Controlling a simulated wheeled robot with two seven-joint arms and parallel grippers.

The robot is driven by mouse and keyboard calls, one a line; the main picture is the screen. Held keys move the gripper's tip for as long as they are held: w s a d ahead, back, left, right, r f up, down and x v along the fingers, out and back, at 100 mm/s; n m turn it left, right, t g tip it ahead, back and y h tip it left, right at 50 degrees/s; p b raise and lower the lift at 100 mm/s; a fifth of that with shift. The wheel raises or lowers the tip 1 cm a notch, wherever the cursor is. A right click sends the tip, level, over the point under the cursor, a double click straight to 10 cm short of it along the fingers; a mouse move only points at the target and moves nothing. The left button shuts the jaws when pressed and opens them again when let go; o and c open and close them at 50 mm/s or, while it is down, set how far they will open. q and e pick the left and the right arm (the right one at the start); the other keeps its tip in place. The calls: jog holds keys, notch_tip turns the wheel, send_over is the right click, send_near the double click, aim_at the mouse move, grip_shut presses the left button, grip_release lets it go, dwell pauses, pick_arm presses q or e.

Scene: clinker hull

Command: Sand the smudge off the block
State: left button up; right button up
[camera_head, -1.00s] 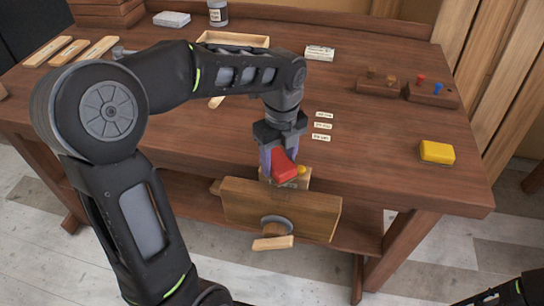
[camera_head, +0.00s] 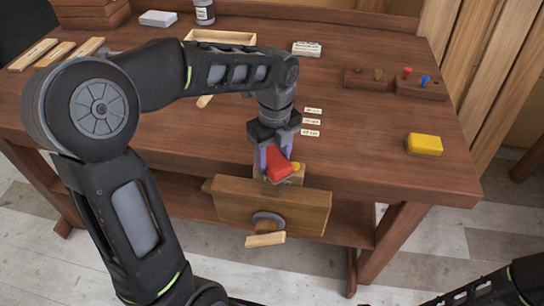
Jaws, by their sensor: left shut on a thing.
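My left gripper (camera_head: 276,165) points down and is shut on a red sanding tool (camera_head: 279,168). The tool is tilted and lies over the top of a light wooden block (camera_head: 290,181) held at the wooden vise (camera_head: 305,212) on the bench's front edge. The tool and fingers cover much of the block's top, and I cannot see the smudge. A small yellow spot (camera_head: 296,167) shows just right of the red tool; I cannot tell what it is. My right arm shows at the bottom right corner, its gripper out of view.
A yellow block (camera_head: 424,144) lies on the bench (camera_head: 370,145) at the right. Two wooden holders (camera_head: 366,81) (camera_head: 421,86) with pegs stand behind it. Small labels (camera_head: 311,121) lie right of my gripper. A shallow wooden tray (camera_head: 222,37) is at the back.

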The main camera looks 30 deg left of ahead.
pick_arm(q)
jog(key=shift+w+a+r, duration=0.2)
jog(key=shift+w+a, duration=0.05)
jog(key=shift+a, duration=0.05)
jog(key=shift+a+p, duration=0.3)
jog(key=shift+a, duration=0.35)
jog(key=shift+s+a+f, duration=0.1)
jog(key=shift+s+a, duration=0.1)
jog(key=shift+s, duration=0.05)
jog(key=shift+a, duration=0.15)
jog(key=shift+s+a+f, duration=0.1)
jog(key=shift+s+a, duration=0.2)
jog(key=shift+a, duration=0.3)
jog(key=shift+s+a, duration=0.25)
jog(key=shift+a, duration=0.35)
jog(key=shift+s+a+f, duration=0.15)
jog(key=shift+s+a, duration=0.05)
jog(key=shift+a, duration=0.2)
jog(key=shift+p, duration=0.3)
